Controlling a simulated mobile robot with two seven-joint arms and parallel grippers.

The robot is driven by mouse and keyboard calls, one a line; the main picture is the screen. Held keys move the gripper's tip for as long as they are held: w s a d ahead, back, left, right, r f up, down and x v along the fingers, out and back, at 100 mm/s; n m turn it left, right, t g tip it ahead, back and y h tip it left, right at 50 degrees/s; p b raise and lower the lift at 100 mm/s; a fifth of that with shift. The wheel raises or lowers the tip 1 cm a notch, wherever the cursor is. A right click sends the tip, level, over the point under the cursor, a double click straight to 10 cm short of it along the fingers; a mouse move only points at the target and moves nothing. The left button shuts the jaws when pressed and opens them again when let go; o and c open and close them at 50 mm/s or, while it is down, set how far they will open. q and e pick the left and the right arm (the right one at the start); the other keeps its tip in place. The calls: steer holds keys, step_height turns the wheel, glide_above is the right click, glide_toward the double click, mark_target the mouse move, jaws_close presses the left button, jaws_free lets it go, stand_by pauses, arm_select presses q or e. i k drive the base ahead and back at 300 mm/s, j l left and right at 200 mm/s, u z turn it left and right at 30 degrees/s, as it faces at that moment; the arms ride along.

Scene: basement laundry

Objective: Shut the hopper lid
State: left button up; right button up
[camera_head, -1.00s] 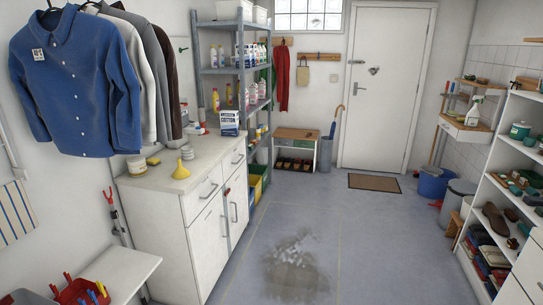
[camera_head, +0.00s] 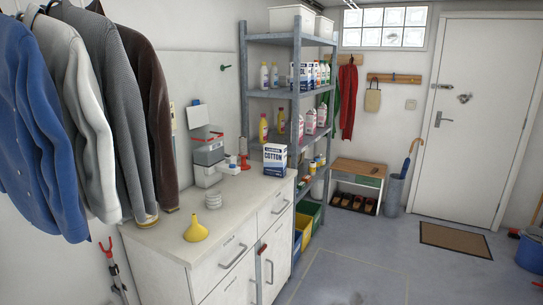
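A small appliance (camera_head: 208,158) stands on the white cabinet top against the left wall. It has a white base and a grey upper part with red at its top edge, which looks like the hopper. A pale panel (camera_head: 198,117) rises above it; I cannot tell for sure whether this is the raised lid or something on the wall behind. Neither of my grippers is in view.
Hanging jackets (camera_head: 110,110) cover the left side. Grey shelving (camera_head: 290,93) stands behind.

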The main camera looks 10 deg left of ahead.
mark_target(198, 115)
steer(key=i+l+u, duration=0.15)
steer(key=i+u, duration=0.25)
steer(key=i+l+u, duration=1.15)
steer(key=k+l, duration=0.05)
steer(key=l, duration=0.05)
